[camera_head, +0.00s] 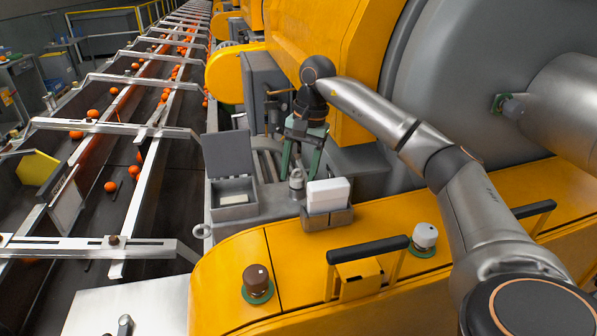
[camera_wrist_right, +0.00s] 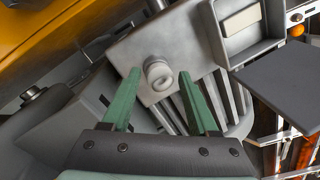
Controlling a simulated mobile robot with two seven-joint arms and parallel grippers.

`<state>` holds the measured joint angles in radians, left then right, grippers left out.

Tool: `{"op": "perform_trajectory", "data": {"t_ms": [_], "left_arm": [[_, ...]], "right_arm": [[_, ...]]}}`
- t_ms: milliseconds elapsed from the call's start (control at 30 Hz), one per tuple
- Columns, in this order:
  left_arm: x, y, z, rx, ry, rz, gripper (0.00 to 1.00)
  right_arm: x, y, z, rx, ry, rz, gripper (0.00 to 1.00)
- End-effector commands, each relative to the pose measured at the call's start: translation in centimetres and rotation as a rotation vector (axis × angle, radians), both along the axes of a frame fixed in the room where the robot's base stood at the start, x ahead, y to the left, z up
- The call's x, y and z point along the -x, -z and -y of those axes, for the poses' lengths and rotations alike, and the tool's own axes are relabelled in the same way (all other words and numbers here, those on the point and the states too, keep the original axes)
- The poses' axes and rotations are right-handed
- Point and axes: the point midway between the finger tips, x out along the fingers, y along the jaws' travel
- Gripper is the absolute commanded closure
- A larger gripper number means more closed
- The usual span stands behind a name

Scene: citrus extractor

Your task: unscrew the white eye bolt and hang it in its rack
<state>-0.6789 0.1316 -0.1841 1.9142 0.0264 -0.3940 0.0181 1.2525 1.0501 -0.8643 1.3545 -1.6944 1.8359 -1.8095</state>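My right gripper (camera_head: 300,170) points down, its two green fingers apart. Below and between its fingertips stands a pale, ring-topped fitting (camera_head: 296,187), which looks like the eye bolt. In the right wrist view the pale fitting (camera_wrist_right: 158,74) rises from a grey plate, between the open fingers (camera_wrist_right: 160,77). A gap shows on both sides of it, and I cannot tell its height relative to the fingertips. I cannot identify its rack with certainty. My left gripper is not in view.
A grey box (camera_head: 233,199) with its lid raised stands left of the fitting. The yellow housing carries a black handle (camera_head: 368,249), a brown knob (camera_head: 257,280) and a white knob (camera_head: 425,236).

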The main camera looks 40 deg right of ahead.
Motion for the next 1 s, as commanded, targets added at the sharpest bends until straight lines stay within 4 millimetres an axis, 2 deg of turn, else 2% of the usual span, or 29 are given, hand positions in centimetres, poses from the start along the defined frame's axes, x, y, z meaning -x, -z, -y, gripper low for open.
{"op": "perform_trajectory", "data": {"t_ms": [133, 233, 800, 1000], "left_arm": [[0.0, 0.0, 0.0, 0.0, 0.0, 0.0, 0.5], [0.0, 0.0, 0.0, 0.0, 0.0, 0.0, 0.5], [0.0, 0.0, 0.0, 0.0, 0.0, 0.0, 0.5], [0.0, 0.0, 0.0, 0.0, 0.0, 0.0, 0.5]], "right_arm": [[0.03, 0.01, 0.01, 0.001, 0.017, 0.0, 0.4], [0.06, 0.02, -0.01, 0.001, 0.101, 0.001, 0.4], [0.04, 0.01, -0.28, 0.001, 0.814, 0.001, 0.4], [0.01, 0.0, -0.35, 0.001, 1.013, 0.001, 0.4]]}}
